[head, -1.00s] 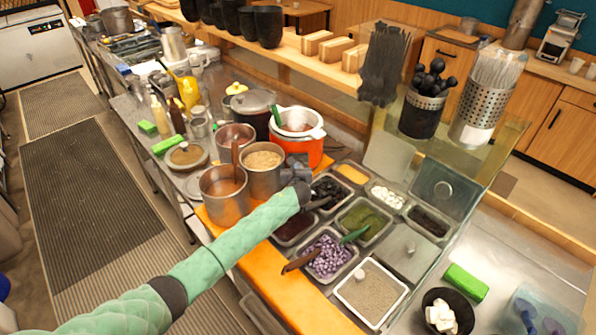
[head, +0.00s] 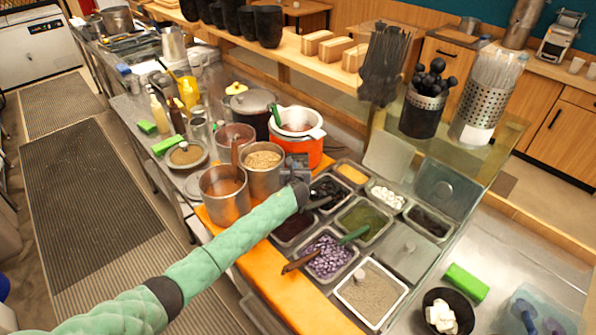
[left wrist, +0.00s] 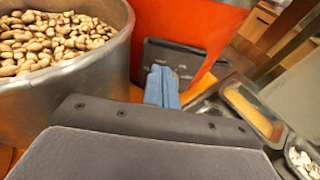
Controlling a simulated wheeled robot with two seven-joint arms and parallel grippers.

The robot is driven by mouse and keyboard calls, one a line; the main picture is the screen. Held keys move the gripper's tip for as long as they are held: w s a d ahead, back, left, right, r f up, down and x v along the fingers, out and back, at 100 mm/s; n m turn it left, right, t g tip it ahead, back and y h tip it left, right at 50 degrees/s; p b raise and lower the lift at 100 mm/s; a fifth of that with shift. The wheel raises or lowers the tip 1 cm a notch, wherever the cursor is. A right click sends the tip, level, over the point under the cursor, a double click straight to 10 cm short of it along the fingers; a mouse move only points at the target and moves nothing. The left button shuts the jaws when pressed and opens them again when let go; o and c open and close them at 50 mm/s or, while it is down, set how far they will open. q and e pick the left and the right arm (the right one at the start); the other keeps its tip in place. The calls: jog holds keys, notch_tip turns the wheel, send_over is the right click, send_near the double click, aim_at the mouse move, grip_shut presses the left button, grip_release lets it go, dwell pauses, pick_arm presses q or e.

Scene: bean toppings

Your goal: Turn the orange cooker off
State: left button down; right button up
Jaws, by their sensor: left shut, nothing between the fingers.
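The orange cooker (head: 310,152) stands on the counter in the head view, with a white lid-like top and a green-handled utensil. In the left wrist view its orange side (left wrist: 195,25) fills the top middle, with a dark control panel (left wrist: 185,55) low on it. My left gripper (head: 296,163) is just in front of the cooker. In the left wrist view its blue fingertips (left wrist: 163,82) are together and empty, in front of the panel. They hide part of the panel; I cannot tell whether they touch it. My right gripper is not in view.
A steel pot of beans (head: 262,170) stands close beside my left gripper. Another steel pot (head: 224,196) is nearer. Topping trays, including purple beans (head: 328,256) and green topping (head: 364,220), lie to the right. A glass shelf with utensil holders (head: 486,98) rises at the right.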

pick_arm(q)
jog(key=v, duration=0.2)
jog(key=f+v, duration=0.1)
jog(key=v, duration=0.2)
jog(key=shift+s+d, duration=0.1)
jog(key=shift+s, duration=0.3)
jog(key=shift+f, duration=0.1)
